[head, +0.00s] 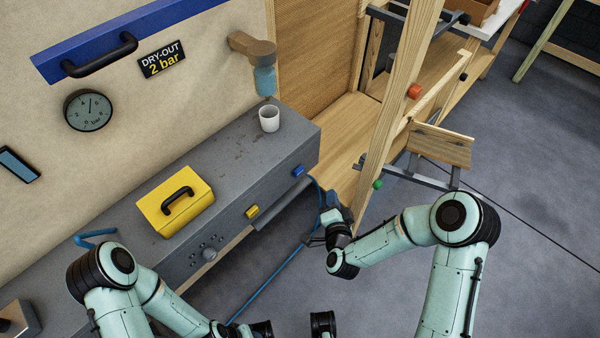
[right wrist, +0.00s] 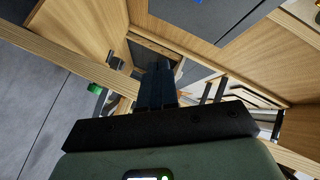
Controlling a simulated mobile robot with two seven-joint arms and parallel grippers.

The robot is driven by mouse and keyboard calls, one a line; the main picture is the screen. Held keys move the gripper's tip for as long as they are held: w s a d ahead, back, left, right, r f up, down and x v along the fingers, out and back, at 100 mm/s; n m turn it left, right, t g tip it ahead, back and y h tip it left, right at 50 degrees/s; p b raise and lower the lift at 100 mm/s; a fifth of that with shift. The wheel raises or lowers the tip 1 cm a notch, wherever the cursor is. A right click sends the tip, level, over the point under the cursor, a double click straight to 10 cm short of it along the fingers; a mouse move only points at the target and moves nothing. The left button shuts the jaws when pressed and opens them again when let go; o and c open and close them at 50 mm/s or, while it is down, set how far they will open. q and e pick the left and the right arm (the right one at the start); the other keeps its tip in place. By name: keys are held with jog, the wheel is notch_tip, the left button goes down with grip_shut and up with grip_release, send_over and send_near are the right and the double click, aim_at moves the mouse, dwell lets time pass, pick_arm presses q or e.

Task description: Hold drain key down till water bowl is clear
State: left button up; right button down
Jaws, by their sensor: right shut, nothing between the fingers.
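A small bowl with blue contents (head: 265,81) hangs under a brown wall fitting (head: 252,48), above a white cup (head: 269,118). I take it for the water bowl. A blue key (head: 298,171) and a yellow key (head: 252,211) sit on the front face of the grey bench; no readable label shows which is the drain key. My right gripper (head: 329,208) is shut and empty, below and right of the blue key and apart from it. Its closed fingers (right wrist: 157,86) show in the right wrist view. My left arm enters at the lower left; its fingers are not visible.
A yellow box with a black handle (head: 176,202) stands on the grey bench (head: 222,155). A wooden frame with a red knob (head: 414,91) and a green knob (head: 377,184) rises right of my right gripper. A blue hose (head: 276,276) runs along the floor. Floor at the right is open.

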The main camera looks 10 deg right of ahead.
aim_at(299, 171)
jog(key=w+a, duration=0.5)
jog(key=w, duration=0.2)
jog(key=shift+a+b, duration=0.25)
jog(key=shift+b, duration=0.1)
dwell(2.0)
jog(key=shift+w+a, duration=0.25)
jog(key=shift+w, duration=0.05)
jog(key=shift+w+a+b, duration=0.3)
jog(key=shift+w+b, duration=0.05)
dwell(4.3)
